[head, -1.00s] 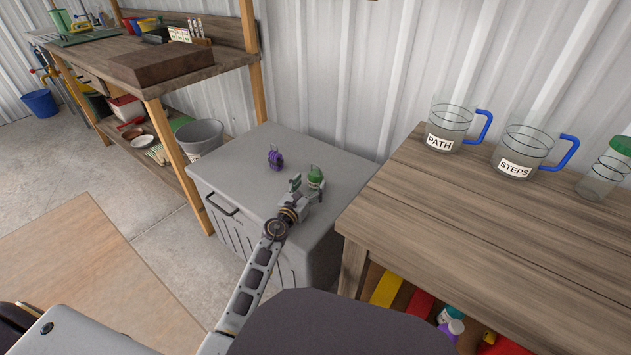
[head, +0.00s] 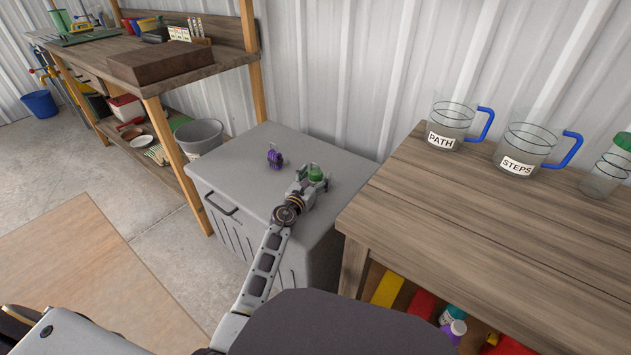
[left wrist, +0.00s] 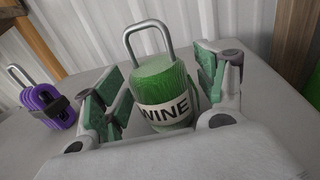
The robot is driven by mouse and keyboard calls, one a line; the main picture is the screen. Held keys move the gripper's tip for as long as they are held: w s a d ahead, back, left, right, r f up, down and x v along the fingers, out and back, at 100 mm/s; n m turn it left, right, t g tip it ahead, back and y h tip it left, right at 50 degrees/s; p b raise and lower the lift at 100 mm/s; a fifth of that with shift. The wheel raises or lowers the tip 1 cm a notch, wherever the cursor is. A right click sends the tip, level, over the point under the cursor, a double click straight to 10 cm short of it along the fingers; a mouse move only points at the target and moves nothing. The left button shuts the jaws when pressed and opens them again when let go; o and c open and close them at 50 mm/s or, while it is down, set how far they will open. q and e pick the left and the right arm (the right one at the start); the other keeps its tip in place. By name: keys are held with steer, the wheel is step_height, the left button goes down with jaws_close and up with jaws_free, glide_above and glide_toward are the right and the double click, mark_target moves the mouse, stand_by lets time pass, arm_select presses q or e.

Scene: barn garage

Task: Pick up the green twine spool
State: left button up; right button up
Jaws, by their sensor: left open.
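The green twine spool (head: 316,174) stands upright on the grey cabinet top. In the left wrist view the spool (left wrist: 160,85) shows a metal loop on top and a white label reading "WINE", its left edge cut off. My left gripper (head: 308,183) is open around the spool. In the left wrist view its green-padded fingers (left wrist: 160,95) stand on either side of the spool, with a gap at the left; whether the right finger touches cannot be told. My right gripper is not in view.
A purple spool-like item (head: 275,157) with a metal loop (left wrist: 18,74) stands to the left on the grey cabinet (head: 235,165). A wooden bench (head: 450,215) with clear mugs (head: 452,125) is at the right. A corrugated wall rises behind.

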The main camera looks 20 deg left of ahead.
arm_select(q)
steer(key=shift+w, duration=0.1)
stand_by(0.4)
steer(key=c, duration=1.2)
